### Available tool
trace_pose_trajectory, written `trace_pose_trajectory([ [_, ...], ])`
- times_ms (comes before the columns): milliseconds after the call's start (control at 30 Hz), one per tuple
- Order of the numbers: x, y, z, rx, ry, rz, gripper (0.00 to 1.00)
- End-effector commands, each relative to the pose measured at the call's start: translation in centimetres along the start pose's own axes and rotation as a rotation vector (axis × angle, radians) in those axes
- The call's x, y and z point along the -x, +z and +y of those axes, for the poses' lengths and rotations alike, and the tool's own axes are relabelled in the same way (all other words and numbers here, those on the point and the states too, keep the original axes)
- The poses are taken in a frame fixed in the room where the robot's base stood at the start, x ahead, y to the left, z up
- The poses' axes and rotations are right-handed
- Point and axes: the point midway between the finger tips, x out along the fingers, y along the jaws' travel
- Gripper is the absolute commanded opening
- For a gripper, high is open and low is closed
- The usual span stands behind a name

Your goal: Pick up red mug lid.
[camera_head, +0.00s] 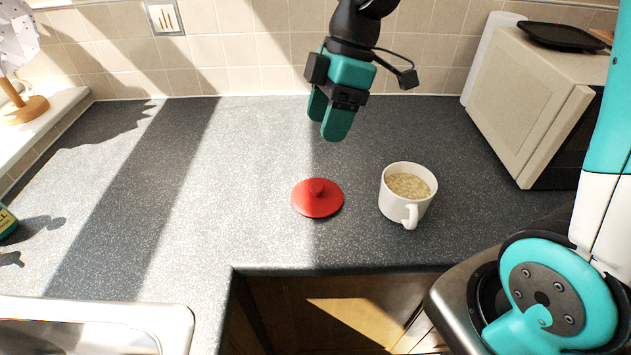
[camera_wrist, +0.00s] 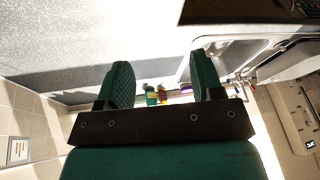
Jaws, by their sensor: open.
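The red mug lid (camera_head: 317,198) lies flat on the grey speckled counter in the head view, with its round knob facing up. A white mug (camera_head: 408,194) with a pale brown filling stands upright to the right of the lid, apart from it, its handle facing the front. My gripper (camera_head: 326,126) is above the counter, behind and higher than the lid, touching nothing. In the wrist view my gripper (camera_wrist: 162,78) shows its two green fingers spread apart with nothing between them. The lid does not show in the wrist view.
A microwave (camera_head: 538,100) with a black tray (camera_head: 565,36) on top stands at the back right. A sink (camera_head: 100,325) is at the front left, and a lamp (camera_head: 20,110) stands on the left sill. The counter (camera_head: 200,190) left of the lid is clear.

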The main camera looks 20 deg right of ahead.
Motion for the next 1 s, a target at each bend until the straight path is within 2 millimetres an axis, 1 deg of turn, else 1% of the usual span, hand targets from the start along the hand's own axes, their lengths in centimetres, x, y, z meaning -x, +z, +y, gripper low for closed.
trace_pose_trajectory([
  [33, 0.8, 0.8, 1.9, 0.082, -0.016, 0.001, 0.61],
  [100, 0.9, 1.9, 4.0, 0.208, -0.028, 0.007, 0.61],
  [200, 0.9, 3.3, 6.2, 0.35, -0.043, 0.015, 0.61],
  [333, 0.7, 4.5, 7.8, 0.464, -0.053, 0.024, 0.61],
  [467, -0.3, 4.8, 8.3, 0.508, -0.06, 0.029, 0.61],
  [567, -2.1, 4.7, 8.0, 0.513, -0.063, 0.029, 0.61],
  [800, -7.6, 4.6, 7.6, 0.511, -0.064, 0.028, 0.61],
  [900, -9.5, 4.7, 7.5, 0.512, -0.062, 0.027, 0.61],
  [1000, -10.9, 4.7, 7.5, 0.512, -0.06, 0.027, 0.61],
])
